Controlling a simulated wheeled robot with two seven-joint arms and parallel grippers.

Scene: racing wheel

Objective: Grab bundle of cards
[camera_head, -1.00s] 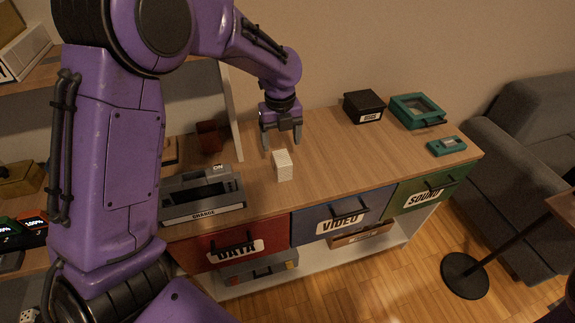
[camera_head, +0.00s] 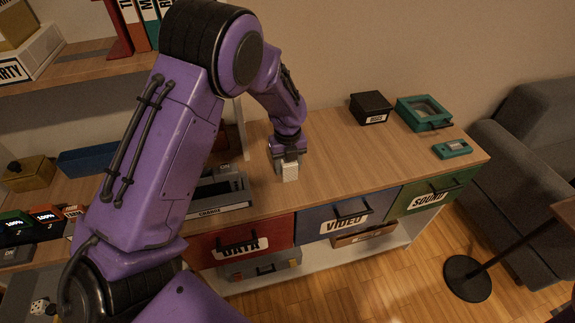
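The bundle of cards is a small white block (camera_head: 291,174) at the wooden counter top, near the front edge above the red DATA drawer. My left gripper (camera_head: 288,167) points down over it, with its fingers at the block's upper part. The gripper hides the top of the block. I cannot tell whether the fingers press on it or stand a little apart, or whether the block still touches the counter. My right gripper is not in view.
A grey CHARGE station (camera_head: 222,192) stands just left of the block. A black box (camera_head: 371,107), a teal case (camera_head: 423,113) and a small teal device (camera_head: 452,149) lie farther right. The counter (camera_head: 350,160) between is clear. Shelves hold items at left.

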